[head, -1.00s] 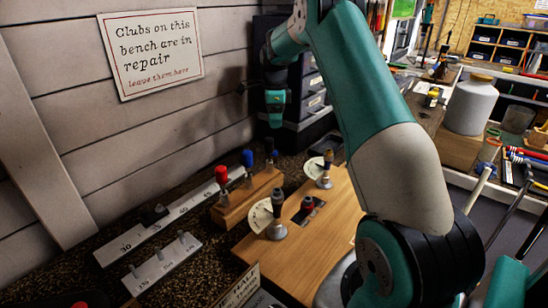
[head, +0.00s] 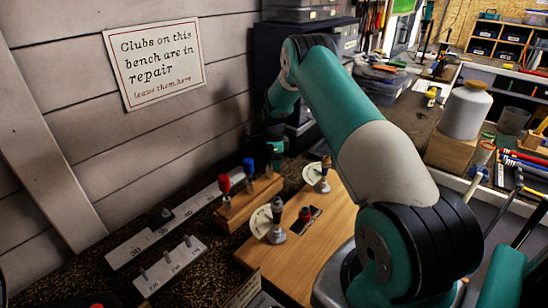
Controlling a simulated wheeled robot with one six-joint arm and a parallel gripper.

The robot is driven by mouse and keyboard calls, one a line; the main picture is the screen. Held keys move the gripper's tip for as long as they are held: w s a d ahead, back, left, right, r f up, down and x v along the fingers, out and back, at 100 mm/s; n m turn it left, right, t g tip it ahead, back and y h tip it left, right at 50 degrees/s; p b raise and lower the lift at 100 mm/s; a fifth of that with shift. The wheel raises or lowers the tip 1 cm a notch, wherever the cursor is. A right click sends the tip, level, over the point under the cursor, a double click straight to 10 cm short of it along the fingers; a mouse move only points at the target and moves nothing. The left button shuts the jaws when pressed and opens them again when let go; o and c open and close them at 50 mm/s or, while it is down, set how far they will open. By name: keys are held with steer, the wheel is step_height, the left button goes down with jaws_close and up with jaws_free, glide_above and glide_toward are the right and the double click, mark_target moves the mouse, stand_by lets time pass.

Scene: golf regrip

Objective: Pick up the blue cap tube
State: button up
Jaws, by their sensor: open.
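A wooden rack (head: 234,217) holds three upright tubes in a row. The near tube has a red cap (head: 224,184). The middle tube has a dark blue cap (head: 248,165). My gripper (head: 275,146) is open and points down at this far tube. Its fingers are small and dark here, and I cannot tell whether they touch the cap. The gripper partly hides the far tube's top.
A wooden board (head: 318,233) with two upright pieces and pale round dials lies right of the rack. A white ruler strip (head: 184,211) runs along the left. A pegged white block (head: 170,266) is in front. The plank wall is close behind.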

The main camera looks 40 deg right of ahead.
steer(key=c, duration=1)
